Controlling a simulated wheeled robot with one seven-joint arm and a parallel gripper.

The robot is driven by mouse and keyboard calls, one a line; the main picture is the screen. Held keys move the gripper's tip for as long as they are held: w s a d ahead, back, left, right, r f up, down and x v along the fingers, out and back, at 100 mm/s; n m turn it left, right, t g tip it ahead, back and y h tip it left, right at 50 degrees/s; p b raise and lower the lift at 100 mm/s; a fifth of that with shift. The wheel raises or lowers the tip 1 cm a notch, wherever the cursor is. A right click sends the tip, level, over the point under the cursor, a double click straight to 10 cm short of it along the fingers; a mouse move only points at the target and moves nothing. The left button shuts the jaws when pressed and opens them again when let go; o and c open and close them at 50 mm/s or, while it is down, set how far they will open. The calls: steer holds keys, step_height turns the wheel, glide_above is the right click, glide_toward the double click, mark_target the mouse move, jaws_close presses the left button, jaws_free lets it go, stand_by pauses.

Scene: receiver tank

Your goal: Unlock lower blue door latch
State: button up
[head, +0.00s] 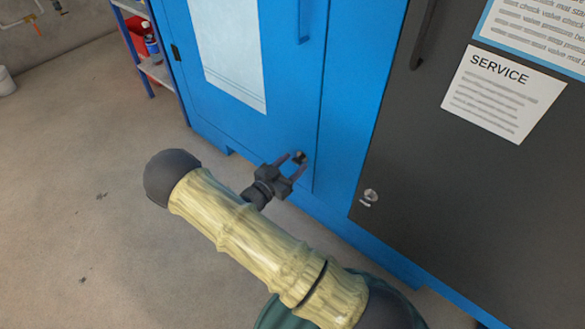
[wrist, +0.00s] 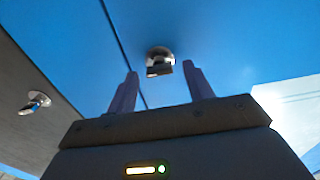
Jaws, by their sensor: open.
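The blue door (head: 240,70) fills the upper middle of the head view, with a white sheet on its face. Its lower latch (head: 299,157) is a small round metal fitting near the lower right corner of the door. In the wrist view the latch (wrist: 160,60) has a shiny round base and a dark tab, just beyond and between the fingertips. My gripper (head: 292,165) is open in front of the latch, and its two fingers (wrist: 160,80) point at it with nothing held. I cannot tell whether a fingertip touches the latch.
A dark grey door (head: 420,140) with its own latch (head: 370,196) and a service sign (head: 503,92) is to the right. A shelf (head: 150,65) with red items stands at the upper left. The concrete floor (head: 70,180) on the left is mostly clear.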

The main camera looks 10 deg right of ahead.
steer(key=c, duration=1)
steer(key=shift+d, duration=0.15)
steer(key=shift+w, duration=0.1)
